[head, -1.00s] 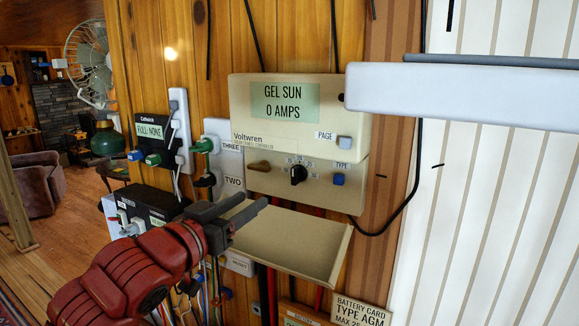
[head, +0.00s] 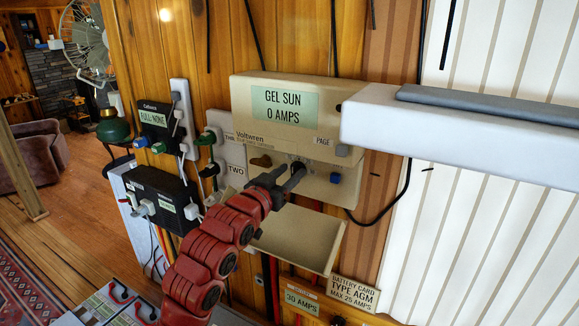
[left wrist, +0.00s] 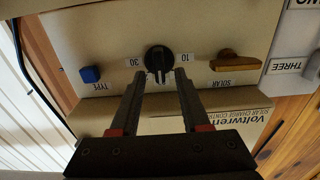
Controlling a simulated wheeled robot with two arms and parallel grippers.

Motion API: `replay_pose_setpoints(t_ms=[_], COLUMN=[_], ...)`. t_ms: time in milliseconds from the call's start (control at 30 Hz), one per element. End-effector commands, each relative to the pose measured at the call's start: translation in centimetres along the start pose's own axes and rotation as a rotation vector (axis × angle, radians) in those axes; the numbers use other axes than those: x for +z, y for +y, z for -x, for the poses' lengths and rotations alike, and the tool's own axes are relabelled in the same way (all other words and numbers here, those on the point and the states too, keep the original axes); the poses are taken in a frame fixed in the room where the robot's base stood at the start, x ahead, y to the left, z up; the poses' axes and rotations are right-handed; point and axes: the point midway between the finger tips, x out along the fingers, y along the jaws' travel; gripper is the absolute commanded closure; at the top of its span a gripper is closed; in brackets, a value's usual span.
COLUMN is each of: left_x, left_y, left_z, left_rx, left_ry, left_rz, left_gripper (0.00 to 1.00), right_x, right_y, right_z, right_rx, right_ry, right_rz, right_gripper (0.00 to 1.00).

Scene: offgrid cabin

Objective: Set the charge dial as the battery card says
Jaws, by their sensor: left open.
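The cream Voltwren charge controller (head: 245,95) is on the wood wall, and its screen (head: 285,104) reads GEL SUN 0 AMPS. Its black charge dial (left wrist: 158,58) shows in the left wrist view, which is upside down, between the 10 and 30 marks; its white pointer lies between my fingers. My left gripper (head: 283,172) is open, its fingertips on either side of the dial's lower edge in the wrist view (left wrist: 159,76). Contact is unclear. The battery card (head: 354,291) reads TYPE AGM, MAX 25 AMPS. The blue TYPE button (head: 336,178) is beside the dial.
A wooden SOLAR lever (left wrist: 236,62) is at the dial's other side. A PAGE button (head: 342,150) is above. A tan tray (head: 300,245) juts out below. A 30 AMPS label (head: 302,300) is near the card. Black boxes (head: 160,195) with cables stand left.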

Motion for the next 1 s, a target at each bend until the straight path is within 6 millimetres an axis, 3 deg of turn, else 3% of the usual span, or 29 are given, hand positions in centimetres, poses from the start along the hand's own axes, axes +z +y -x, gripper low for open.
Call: replay_pose_setpoints(t_ms=[333,600,1000], left_x=[0.11,0.07,0.21], left_y=[-0.01,-0.01,0.0], left_z=[-0.42,-0.4,-0.38], left_rx=[-0.001,0.0,0.0], left_ry=[-0.002,-0.001,0.0], left_rz=[0.001,0.001,-0.009], left_gripper=[0.54,1.0,1.0], right_x=[-0.03,-0.03,0.06], right_y=[0.01,0.01,-0.02], right_z=[-0.16,-0.16,0.31], right_rx=[0.0,0.0,0.0], right_ry=[0.0,0.0,0.0], right_rz=[0.0,0.0,0.0], right_gripper=[1.0,1.0,1.0])
